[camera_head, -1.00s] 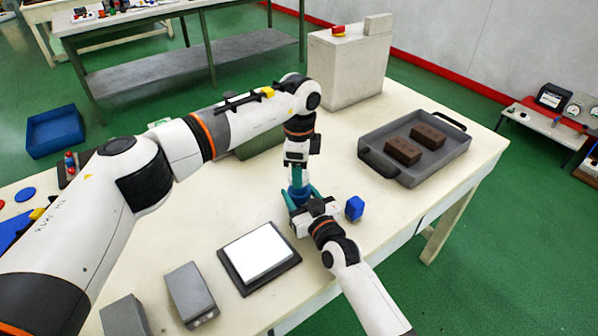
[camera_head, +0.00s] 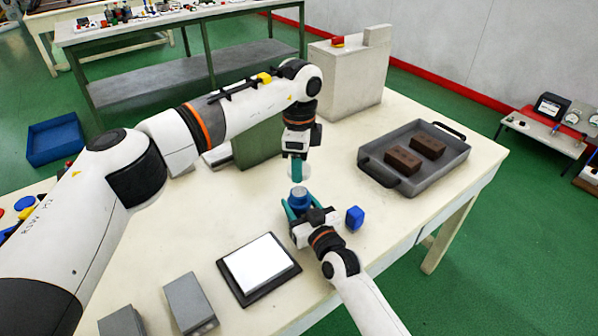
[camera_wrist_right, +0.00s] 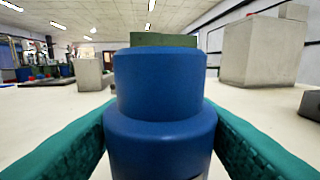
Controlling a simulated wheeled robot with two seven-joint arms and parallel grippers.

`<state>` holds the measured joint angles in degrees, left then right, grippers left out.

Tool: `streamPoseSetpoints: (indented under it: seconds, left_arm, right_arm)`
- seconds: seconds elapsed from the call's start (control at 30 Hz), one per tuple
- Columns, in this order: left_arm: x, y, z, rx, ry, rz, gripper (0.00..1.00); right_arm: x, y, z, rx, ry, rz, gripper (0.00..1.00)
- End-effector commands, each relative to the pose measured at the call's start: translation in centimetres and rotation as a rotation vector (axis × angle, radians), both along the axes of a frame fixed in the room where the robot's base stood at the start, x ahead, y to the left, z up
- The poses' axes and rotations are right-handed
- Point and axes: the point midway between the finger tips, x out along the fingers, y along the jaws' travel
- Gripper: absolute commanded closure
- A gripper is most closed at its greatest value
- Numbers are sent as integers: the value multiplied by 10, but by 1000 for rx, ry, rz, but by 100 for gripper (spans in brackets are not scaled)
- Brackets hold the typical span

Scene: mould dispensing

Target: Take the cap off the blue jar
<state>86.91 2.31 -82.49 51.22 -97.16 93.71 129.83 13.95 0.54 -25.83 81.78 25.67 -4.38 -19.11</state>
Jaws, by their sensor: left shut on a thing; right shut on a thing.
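The blue jar (camera_head: 298,194) stands upright on the table, and its stepped blue body fills the middle of the right wrist view (camera_wrist_right: 163,135). My right gripper (camera_head: 298,208) is shut on the jar, with its teal fingers on both sides. My left gripper (camera_head: 297,172) points down, above the jar and apart from it. It is shut on a small pale cap (camera_head: 291,172), mostly hidden by the fingers. The jar's top shows no cap on it.
A small blue block (camera_head: 355,217) stands just right of the jar. A black-framed white plate (camera_head: 295,268) lies in front, and a grey tray (camera_head: 378,172) with brown bricks is at the right. A green box (camera_head: 258,145) stands behind my left arm.

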Motion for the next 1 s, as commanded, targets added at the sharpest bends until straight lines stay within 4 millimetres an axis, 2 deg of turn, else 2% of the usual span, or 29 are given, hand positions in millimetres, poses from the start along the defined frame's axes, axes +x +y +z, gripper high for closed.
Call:
streamPoseSetpoints:
  seconds: [0.17,0.2,0.33,0.6,0.73,0.87,1.0]
  left_arm:
    - [0,0,0,0,1,0,82]
    - [0,0,0,0,1,0,82]
    - [0,0,0,0,1,0,82]
    - [0,0,0,0,2,0,82]
    - [0,0,0,0,2,0,82]
    - [0,0,1,0,2,0,82]
    - [0,0,0,0,2,0,82]
  right_arm:
    - [0,0,-1,0,1,0,100]
    - [0,0,-1,0,1,0,45]
    - [0,0,0,0,1,0,24]
    - [0,0,0,0,1,0,23]
    - [-7,-4,-1,0,1,0,23]
    - [-27,-14,-2,-1,3,0,23]
    - [-55,-28,-2,-1,2,0,23]
